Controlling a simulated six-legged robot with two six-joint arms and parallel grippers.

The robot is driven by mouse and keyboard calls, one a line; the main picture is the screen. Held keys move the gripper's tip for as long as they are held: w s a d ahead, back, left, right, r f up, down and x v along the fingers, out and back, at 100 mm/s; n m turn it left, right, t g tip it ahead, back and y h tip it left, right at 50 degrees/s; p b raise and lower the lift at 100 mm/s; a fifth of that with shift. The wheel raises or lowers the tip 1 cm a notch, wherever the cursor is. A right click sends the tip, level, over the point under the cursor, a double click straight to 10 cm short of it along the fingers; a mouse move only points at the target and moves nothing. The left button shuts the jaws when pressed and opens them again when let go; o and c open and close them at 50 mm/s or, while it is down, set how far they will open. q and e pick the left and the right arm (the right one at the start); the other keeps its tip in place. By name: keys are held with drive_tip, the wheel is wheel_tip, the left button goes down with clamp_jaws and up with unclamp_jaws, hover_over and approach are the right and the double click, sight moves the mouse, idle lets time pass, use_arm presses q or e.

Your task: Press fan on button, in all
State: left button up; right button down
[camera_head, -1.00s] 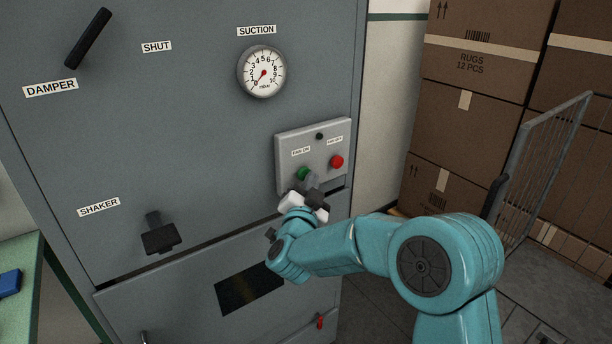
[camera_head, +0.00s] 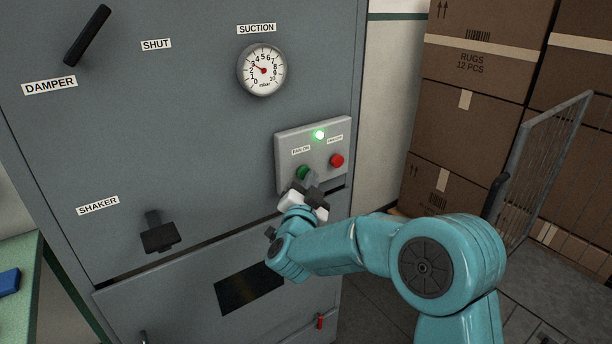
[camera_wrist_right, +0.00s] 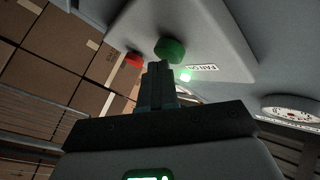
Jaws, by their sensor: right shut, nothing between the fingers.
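The green fan on button (camera_head: 302,172) sits on a light grey control box (camera_head: 286,142) on the cabinet front. It also shows in the right wrist view (camera_wrist_right: 171,48). The red fan off button (camera_head: 337,160) is to its right, also in the wrist view (camera_wrist_right: 134,59). A small lamp (camera_head: 319,135) above the buttons glows green. My right gripper (camera_head: 311,180) is shut and empty, its fingertips right at the green button and partly covering it; I cannot tell whether they touch. The suction gauge (camera_head: 262,70) needle points up and left. My left gripper is out of view.
The damper lever (camera_head: 88,36) and shaker handle (camera_head: 160,238) are on the cabinet at left. Stacked cardboard boxes (camera_head: 470,110) and a wire mesh cart (camera_head: 540,150) stand at right. A green table edge (camera_head: 40,270) is at lower left.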

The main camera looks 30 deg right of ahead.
drive_tip(key=shift+s, duration=0.65)
drive_tip(key=shift+b, duration=0.3)
drive_tip(key=s, duration=0.1)
drive_tip(key=s+b, duration=0.1)
drive_tip(key=s, duration=0.1)
drive_tip(key=s+b, duration=0.1)
drive_tip(key=s, duration=0.1)
drive_tip(key=shift+d, duration=0.25)
